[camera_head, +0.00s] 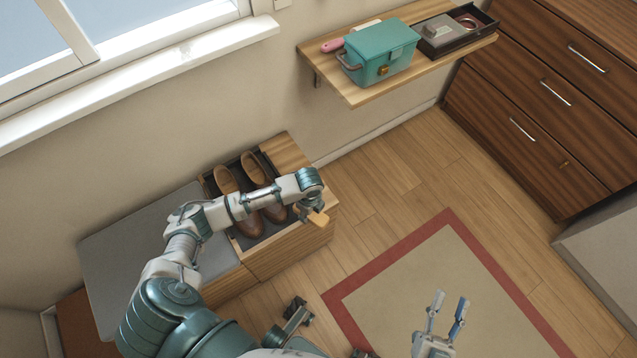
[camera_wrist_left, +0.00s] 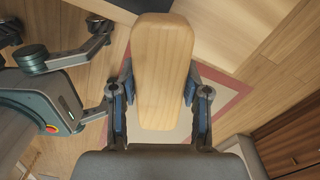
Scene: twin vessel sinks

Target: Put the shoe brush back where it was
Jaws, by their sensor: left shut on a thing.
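The shoe brush (camera_head: 317,217) is a light wooden block in the head view, at the tip of my left gripper (camera_head: 309,208). In the left wrist view the brush (camera_wrist_left: 162,62) stands out between the two fingers of my left gripper (camera_wrist_left: 158,88), which are shut on its sides. The brush is above the right front end of the wooden bench (camera_head: 290,248); its bristles are hidden. My right gripper (camera_head: 447,305) is open and empty over the rug, fingers apart.
Brown shoes (camera_head: 252,168) sit in a dark recess of the bench, with a bare wooden top (camera_head: 284,150) beside them. A wall shelf (camera_head: 360,95) bears a teal box (camera_head: 380,55), a pink-handled item (camera_head: 332,45) and a dark tray (camera_head: 485,27). A drawer cabinet (camera_head: 540,95) stands right. The rug (camera_head: 405,280) is clear.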

